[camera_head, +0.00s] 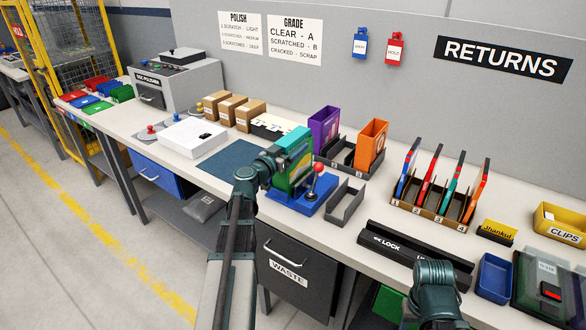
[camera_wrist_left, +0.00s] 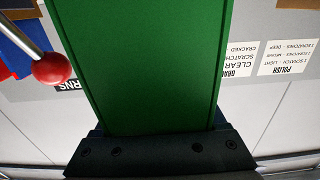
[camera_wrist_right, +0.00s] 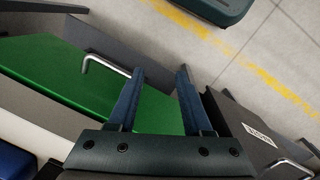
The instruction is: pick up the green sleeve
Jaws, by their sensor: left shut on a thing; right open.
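The green sleeve (camera_head: 299,170) is upright in the head view, beside the red-knobbed lever (camera_head: 312,182) of a blue device (camera_head: 292,201). My left gripper (camera_head: 280,165) is shut on it, and its green face (camera_wrist_left: 145,65) fills the middle of the left wrist view. I cannot tell whether its bottom touches the blue device. A purple sleeve (camera_head: 323,122) and an orange sleeve (camera_head: 371,143) stand in a dark rack (camera_head: 340,170) behind. My right gripper (camera_wrist_right: 160,75) is open and empty, low at the bench's front edge, with a green drawer (camera_wrist_right: 60,75) behind its fingers.
A small empty grey tray (camera_head: 345,203) lies right of the blue device. A long black lock box (camera_head: 405,248), a blue bin (camera_head: 495,277) and a slotted rack (camera_head: 432,217) holding several coloured cases stand further right. A dark blue mat (camera_head: 231,160) lies bare to the left.

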